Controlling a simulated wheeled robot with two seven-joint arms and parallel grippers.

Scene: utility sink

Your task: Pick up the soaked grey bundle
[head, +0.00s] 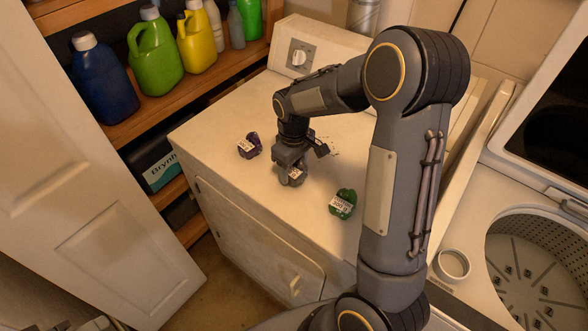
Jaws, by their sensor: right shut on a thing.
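The grey bundle (293,180), with a pale label, is on or just above the white machine top (227,118). My right gripper (292,172) points down over it and is shut on it. The jaws partly hide the bundle, and I cannot tell whether it still touches the surface. My left gripper is not in view.
A purple labelled bundle (250,146) lies left of the gripper and a green one (343,204) lies to its right. Bottles, including a blue one (103,80), stand on the shelf. An open washer drum (530,265) is at the right.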

